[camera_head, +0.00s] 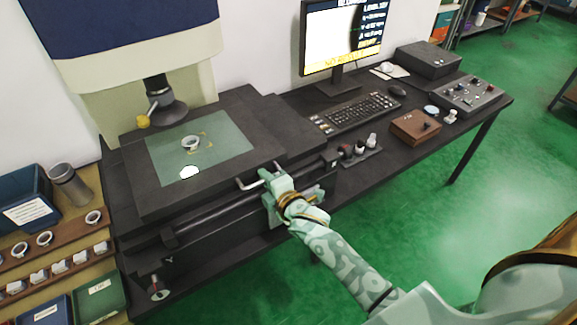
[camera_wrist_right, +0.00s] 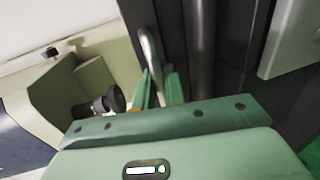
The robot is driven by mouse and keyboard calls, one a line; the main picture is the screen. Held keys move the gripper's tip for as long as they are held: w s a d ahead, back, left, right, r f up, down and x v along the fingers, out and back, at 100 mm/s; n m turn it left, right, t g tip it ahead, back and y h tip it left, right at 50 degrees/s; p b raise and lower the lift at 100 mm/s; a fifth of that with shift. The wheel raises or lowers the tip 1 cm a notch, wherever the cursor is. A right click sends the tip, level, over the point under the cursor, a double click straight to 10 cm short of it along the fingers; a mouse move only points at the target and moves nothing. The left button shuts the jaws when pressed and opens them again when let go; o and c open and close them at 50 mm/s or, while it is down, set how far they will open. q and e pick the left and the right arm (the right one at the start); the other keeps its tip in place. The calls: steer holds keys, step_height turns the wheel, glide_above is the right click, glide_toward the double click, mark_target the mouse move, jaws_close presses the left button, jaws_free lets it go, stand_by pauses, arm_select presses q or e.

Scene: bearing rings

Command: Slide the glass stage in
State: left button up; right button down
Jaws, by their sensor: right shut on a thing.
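The glass stage (camera_head: 225,138) is a pale green plate set in a dark frame under the measuring machine's lens (camera_head: 162,108). A metal ring (camera_head: 190,143) lies on the glass, between yellow corner marks. A bent metal handle (camera_head: 246,186) sticks out at the front edge of the stage. My right gripper (camera_head: 266,176) is shut on this handle; the wrist view shows the handle (camera_wrist_right: 150,48) running down between the green fingers (camera_wrist_right: 160,88). My left gripper is not in view.
A monitor (camera_head: 343,40), keyboard (camera_head: 355,112) and wooden box (camera_head: 416,127) stand to the right on the dark bench. Rings lie on a wooden rack (camera_head: 60,238) at the left, near blue and green bins. A dark rail (camera_head: 255,203) runs along the machine's front.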

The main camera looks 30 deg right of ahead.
mark_target(248, 186)
steer(key=a, duration=0.4)
steer(key=shift+s, duration=0.2)
steer(key=shift+a, duration=0.55)
steer(key=shift+f, duration=0.1)
steer(key=c, duration=1.8)
jaws_free()
steer(key=shift+a, duration=0.1)
steer(key=shift+c, duration=0.2)
steer(key=shift+s, duration=0.4)
steer(key=p+v, duration=0.2)
steer(key=v, duration=1.3)
steer(key=shift+s+r, duration=0.25)
steer(key=shift+s, duration=0.05)
